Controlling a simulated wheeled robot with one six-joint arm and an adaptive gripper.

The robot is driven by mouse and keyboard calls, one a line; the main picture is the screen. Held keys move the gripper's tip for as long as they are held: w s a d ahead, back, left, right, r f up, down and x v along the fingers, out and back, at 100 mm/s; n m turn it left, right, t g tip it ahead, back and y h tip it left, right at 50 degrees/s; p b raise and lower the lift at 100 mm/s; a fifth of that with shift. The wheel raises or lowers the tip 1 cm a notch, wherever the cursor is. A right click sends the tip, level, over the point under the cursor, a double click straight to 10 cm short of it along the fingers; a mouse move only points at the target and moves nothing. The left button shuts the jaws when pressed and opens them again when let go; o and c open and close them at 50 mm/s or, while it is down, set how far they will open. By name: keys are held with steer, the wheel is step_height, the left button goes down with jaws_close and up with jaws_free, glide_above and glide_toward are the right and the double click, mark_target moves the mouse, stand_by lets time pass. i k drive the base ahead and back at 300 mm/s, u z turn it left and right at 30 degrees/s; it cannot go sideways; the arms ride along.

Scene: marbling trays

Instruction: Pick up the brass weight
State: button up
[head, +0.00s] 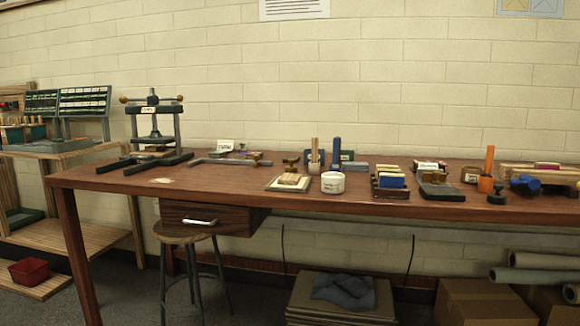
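Several small brass-coloured pieces are on the brown wooden workbench (220,180), and I cannot tell for sure which is the brass weight. One brass-coloured piece (257,157) sits left of the middle, behind a pale board. Another brass-coloured piece (434,177) rests on a dark plate toward the right. At this distance their shapes are too small to make out. My gripper is not in view.
A dark screw press (153,130) stands at the bench's left end. A white jar (332,183), an orange-handled tool (487,168) and blocks crowd the middle and right. A stool (185,235) stands under the drawer. The bench's front left is mostly clear.

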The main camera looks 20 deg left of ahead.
mark_target(291, 169)
steer(key=u, duration=0.55)
steer(key=i, duration=0.85)
steer(key=u, duration=0.75)
